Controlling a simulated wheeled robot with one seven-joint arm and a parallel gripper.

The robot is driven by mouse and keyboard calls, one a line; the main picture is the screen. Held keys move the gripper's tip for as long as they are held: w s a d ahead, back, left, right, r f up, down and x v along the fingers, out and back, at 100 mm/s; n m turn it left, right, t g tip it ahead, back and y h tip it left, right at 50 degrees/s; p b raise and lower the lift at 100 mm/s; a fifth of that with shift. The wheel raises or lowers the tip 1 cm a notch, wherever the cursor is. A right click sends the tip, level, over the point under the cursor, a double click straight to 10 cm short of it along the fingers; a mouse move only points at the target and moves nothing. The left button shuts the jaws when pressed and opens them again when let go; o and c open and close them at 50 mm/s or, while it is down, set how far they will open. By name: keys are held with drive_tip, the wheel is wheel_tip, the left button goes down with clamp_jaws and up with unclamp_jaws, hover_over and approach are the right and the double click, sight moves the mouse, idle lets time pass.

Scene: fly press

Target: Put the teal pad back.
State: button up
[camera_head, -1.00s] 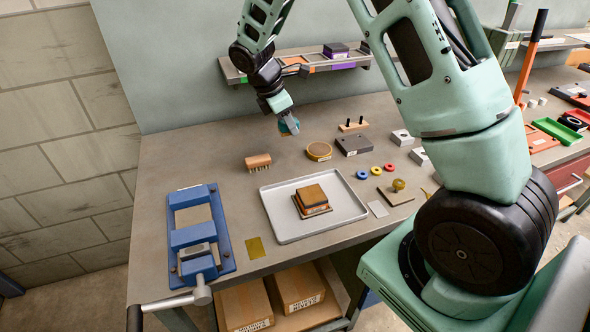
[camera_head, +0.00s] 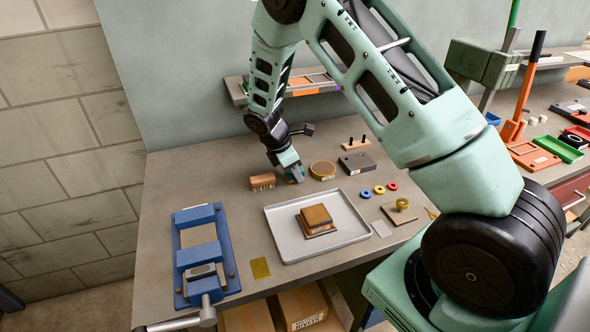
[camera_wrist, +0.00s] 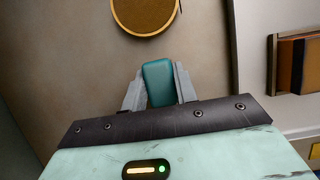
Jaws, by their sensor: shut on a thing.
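The teal pad (camera_wrist: 159,84) is a small rounded block, held between the two grey fingers of my gripper (camera_wrist: 159,88) in the wrist view. In the head view my gripper (camera_head: 294,175) points down, low over the bench behind the tray. It is between the wooden brush (camera_head: 262,181) and the round brown-topped disc (camera_head: 322,170). The pad shows there only as a small teal patch at the fingertips. I cannot tell whether its underside touches the bench. A wall shelf (camera_head: 237,91) with coloured sections stands behind, partly hidden by my arm.
A pale tray (camera_head: 281,232) holds a stacked block (camera_head: 317,214) in front. A blue vise (camera_head: 182,250) is at left. A grey block (camera_head: 357,163), a two-peg rack (camera_head: 357,143) and coloured rings (camera_head: 366,194) lie to the right. The bench's left rear is clear.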

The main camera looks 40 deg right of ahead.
drive_tip(key=shift+f, duration=0.1)
drive_tip(key=o, duration=0.9)
drive_tip(key=shift+o, duration=0.2)
drive_tip(key=b+v, duration=0.3)
drive_tip(key=v, duration=0.9)
drive_tip(key=s+a+r+m+y, duration=0.1)
drive_tip(key=s+a+r, duration=0.3)
drive_tip(key=a, duration=0.5)
drive_tip(key=s+a+m+y, duration=0.1)
drive_tip(key=s+a, duration=0.3)
drive_tip(key=s, duration=0.5)
drive_tip(key=s+a+r+m+y, duration=0.1)
drive_tip(key=s+a+m, duration=0.2)
drive_tip(key=s, duration=0.6)
drive_tip(key=s+a+m+t+y, duration=0.1)
drive_tip(key=s+a+m, duration=0.1)
drive_tip(key=s+a, duration=0.4)
drive_tip(key=s, duration=0.4)
drive_tip(key=shift+r+y, duration=0.2)
drive_tip(key=shift+y, duration=0.2)
